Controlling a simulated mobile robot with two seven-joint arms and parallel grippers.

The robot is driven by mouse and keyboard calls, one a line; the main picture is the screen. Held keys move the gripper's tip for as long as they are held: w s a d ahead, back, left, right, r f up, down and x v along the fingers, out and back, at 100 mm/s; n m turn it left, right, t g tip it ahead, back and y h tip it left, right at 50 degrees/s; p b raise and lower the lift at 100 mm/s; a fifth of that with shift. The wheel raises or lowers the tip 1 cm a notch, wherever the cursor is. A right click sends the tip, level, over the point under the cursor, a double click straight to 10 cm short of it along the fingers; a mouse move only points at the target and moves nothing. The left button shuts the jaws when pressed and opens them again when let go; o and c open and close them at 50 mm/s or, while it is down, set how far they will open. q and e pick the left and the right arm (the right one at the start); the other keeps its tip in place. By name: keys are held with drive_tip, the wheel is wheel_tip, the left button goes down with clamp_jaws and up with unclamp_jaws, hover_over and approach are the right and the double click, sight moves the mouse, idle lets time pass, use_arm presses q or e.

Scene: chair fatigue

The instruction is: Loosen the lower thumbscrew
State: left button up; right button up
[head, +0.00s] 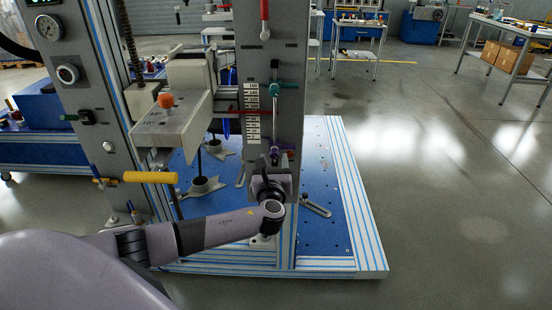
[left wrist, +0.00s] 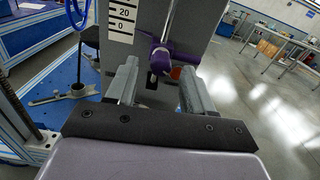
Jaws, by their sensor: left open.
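The lower thumbscrew, purple with a T-shaped handle, sits low on the grey column in the head view (head: 276,153). It shows larger in the left wrist view (left wrist: 161,54), just beyond my fingertips and between their lines. My left gripper (head: 270,176) is just below the thumbscrew and points at the column. In the left wrist view my left gripper (left wrist: 158,68) has its two fingers wide apart with nothing between them. I cannot tell whether either finger touches the column. A teal thumbscrew (head: 275,88) sits higher on the same column. My right gripper is not in view.
A scale strip (head: 252,112) runs down the column left of the thumbscrews. A red lever (head: 264,14) is above. A grey block with an orange knob (head: 166,101) and a yellow handle (head: 150,177) stand left. The blue base plate (head: 325,170) lies below. Open floor is right.

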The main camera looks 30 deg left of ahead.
use_arm(q)
drive_tip(key=shift+x, duration=1.3)
clamp_jaws()
